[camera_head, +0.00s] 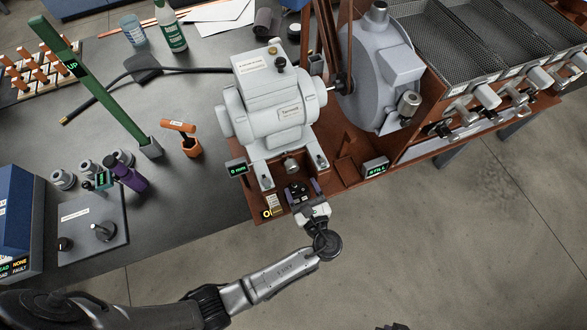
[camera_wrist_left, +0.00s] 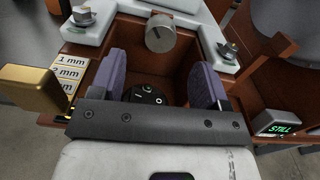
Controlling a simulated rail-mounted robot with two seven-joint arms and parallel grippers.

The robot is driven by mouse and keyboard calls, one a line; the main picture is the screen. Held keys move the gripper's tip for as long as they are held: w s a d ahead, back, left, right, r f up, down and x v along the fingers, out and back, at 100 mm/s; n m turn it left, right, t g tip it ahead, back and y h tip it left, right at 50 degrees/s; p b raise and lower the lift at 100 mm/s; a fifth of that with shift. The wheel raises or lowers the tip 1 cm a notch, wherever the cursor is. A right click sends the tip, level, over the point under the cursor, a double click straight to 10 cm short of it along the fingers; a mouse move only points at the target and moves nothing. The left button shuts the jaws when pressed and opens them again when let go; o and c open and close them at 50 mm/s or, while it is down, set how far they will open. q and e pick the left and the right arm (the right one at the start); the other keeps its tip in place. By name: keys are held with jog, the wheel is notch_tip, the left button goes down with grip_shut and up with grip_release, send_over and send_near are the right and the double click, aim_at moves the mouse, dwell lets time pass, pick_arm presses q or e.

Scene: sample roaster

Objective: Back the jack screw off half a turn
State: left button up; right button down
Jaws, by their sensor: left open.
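A round silver knob (camera_head: 291,166) with a line on its face, seemingly the jack screw, sits at the front of the grey motor's (camera_head: 275,112) mount. It shows past the fingertips at the top of the left wrist view (camera_wrist_left: 160,35). My left gripper (camera_head: 302,186) is open in front of it, its purple fingers spread and apart from the knob. They also show in the left wrist view (camera_wrist_left: 163,78), with a dark round part (camera_wrist_left: 146,94) between them; I cannot tell whether it belongs to the gripper.
A small display (camera_head: 237,169) reads "0 mm". Another display (camera_wrist_left: 280,128) reads "STILL". A brass block (camera_wrist_left: 32,88) and millimetre labels (camera_wrist_left: 72,73) lie left of the fingers. The grey blower housing (camera_head: 382,75) stands to the right. An orange-handled tool (camera_head: 181,135) stands left.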

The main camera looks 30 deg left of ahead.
aim_at(293, 170)
pick_arm(q)
jog(key=x, duration=0.5)
jog(key=shift+w+b, duration=0.1)
jog(key=shift+b, duration=0.25)
jog(key=shift+x, duration=0.9)
jog(key=c, duration=0.9)
